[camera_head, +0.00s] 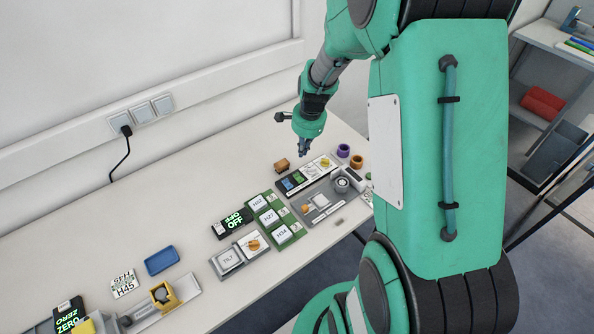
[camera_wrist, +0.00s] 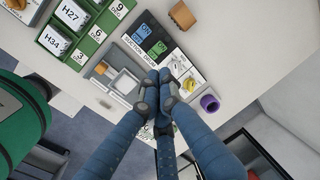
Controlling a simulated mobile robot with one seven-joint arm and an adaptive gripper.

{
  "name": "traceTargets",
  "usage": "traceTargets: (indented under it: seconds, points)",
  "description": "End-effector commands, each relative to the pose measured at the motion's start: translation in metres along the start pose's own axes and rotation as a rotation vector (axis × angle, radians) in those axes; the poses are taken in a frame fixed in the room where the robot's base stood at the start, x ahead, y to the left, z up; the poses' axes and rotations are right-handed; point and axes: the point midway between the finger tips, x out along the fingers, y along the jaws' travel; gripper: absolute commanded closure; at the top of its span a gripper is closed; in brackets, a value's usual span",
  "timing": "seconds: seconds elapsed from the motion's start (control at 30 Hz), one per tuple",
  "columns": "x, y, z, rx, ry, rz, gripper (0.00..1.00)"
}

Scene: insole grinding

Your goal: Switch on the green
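A dark switch panel (camera_head: 287,190) lies on the table below my gripper (camera_head: 303,153), with a blue switch (camera_head: 287,184) and a green switch (camera_head: 298,178) side by side. In the wrist view the green switch (camera_wrist: 158,48) carries light lettering, and the blue switch (camera_wrist: 145,31) is beside it. My gripper (camera_wrist: 160,76) points down at the panel, its fingertips close together and holding nothing that I can see. The tips appear just below the green switch in the wrist view. They look apart from the panel. Whether the green switch is on cannot be told.
A yellow knob (camera_head: 326,162) sits on the panel's white part. An orange-brown block (camera_head: 282,164), a purple ring (camera_head: 343,150) and a brown ring (camera_head: 356,161) stand close by. Green labelled bins (camera_head: 270,217) and a grey device (camera_head: 342,183) are near. Bare table lies behind.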

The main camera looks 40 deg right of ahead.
Motion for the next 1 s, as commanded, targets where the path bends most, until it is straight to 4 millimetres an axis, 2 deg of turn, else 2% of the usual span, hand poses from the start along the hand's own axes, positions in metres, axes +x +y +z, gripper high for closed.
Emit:
traceTargets:
  seconds: [0.27,0.47,0.67,1.0]
  points:
    - [0.0,0.0,0.0,-0.003,0.0,0.0,1.0]
    - [0.008,0.0,0.001,-0.003,0.0,0.001,1.0]
    - [0.028,0.001,0.001,-0.004,0.0,0.001,1.0]
    - [0.082,0.001,0.001,-0.004,-0.001,0.001,1.0]
